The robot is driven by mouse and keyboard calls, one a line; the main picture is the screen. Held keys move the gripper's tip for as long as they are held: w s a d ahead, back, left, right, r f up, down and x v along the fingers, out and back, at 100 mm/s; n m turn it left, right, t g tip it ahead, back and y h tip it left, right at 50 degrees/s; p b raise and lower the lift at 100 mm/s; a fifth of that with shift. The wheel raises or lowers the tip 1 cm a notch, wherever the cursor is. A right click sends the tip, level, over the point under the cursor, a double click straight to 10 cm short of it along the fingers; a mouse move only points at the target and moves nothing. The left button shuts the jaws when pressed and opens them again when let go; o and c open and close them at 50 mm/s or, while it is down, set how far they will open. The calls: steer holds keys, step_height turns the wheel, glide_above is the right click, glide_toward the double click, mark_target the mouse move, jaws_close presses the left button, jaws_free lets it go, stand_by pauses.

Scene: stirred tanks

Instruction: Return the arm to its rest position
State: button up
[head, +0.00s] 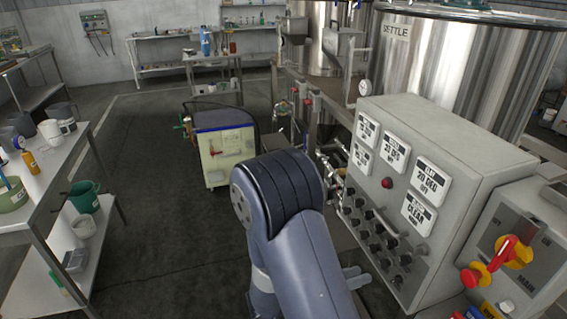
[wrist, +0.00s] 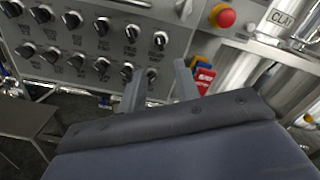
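My arm (head: 285,215) rises in the middle of the head view, bent at a large joint, its lower part running down to the bottom edge. My gripper (wrist: 160,84) shows in the wrist view as two grey fingers set apart, with nothing held between them. It is in front of the lower part of the control panel (wrist: 95,60), near its rows of black knobs. I cannot tell whether the fingers touch the panel. A wide blue-grey part of mine covers the bottom of the wrist view.
The grey control panel (head: 437,165) stands close on the right, with a red-and-yellow switch (head: 497,262) beside it. The steel kettle (head: 440,75) is behind. A workbench (head: 50,190) is on the left and a cart (head: 222,150) ahead. Dark floor (head: 165,255) is clear between.

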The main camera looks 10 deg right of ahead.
mark_target(400, 261)
steer(key=shift+d, duration=0.15)
steer(key=shift+w+d+p, duration=0.2)
steer(key=shift+d+p, duration=0.3)
steer(key=shift+d, duration=2.15)
steer(key=shift+w+d+p, duration=0.2)
steer(key=shift+d+p, duration=0.25)
steer(key=shift+d, duration=2.2)
steer(key=shift+a, duration=0.15)
